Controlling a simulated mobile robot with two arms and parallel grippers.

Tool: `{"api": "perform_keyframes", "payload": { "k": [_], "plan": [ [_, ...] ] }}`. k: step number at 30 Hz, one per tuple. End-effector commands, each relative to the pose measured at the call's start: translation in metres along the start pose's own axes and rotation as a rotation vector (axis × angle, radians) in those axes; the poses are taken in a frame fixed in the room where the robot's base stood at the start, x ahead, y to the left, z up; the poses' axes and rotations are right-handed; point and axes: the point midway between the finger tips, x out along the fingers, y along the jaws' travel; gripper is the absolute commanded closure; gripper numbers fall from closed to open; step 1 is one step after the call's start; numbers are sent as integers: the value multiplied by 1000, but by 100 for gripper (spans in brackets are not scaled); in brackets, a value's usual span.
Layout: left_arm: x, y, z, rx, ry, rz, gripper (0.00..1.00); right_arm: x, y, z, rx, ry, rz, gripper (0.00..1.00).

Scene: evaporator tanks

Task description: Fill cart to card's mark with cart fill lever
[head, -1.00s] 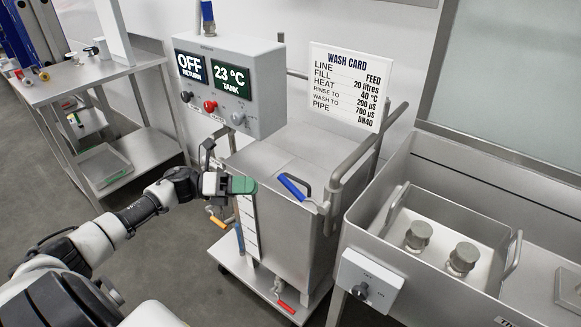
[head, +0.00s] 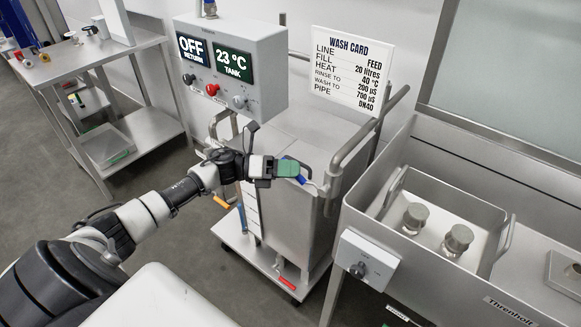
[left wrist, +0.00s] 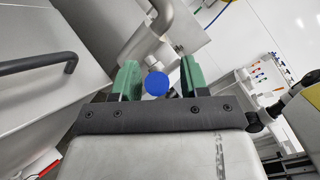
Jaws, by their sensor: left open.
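The wash card (head: 352,68) stands above the cart and reads "FILL 20 litres". The steel cart (head: 310,135) has a white level scale (head: 252,215) on its front edge; I cannot read a level. The blue-handled lever (head: 301,180) at the cart's top front corner is mostly hidden behind my left gripper (head: 292,169). In the left wrist view the blue handle's round end (left wrist: 156,83) lies between the two green fingers of my left gripper (left wrist: 160,78). The fingers are open, with a gap showing on each side. My right gripper is not in view.
A control box (head: 235,65) shows "OFF RETURN" and "23 °C TANK". Low on the cart are an orange handle (head: 222,201) and a red handle (head: 287,283). A steel sink (head: 400,250) stands close on the right. A shelf trolley (head: 100,60) stands at left.

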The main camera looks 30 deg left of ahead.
Motion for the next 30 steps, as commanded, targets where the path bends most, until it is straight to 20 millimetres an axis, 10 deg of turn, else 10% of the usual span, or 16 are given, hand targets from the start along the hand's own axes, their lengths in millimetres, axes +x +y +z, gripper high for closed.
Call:
{"api": "perform_keyframes", "payload": {
  "k": [5,14,30],
  "plan": [
    [0,0,0,0,0,0,56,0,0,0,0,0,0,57],
    [0,0,0,0,0,0,100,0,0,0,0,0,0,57],
    [-4,18,-12,-80,-82,-86,100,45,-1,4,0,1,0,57]
  ]
}}
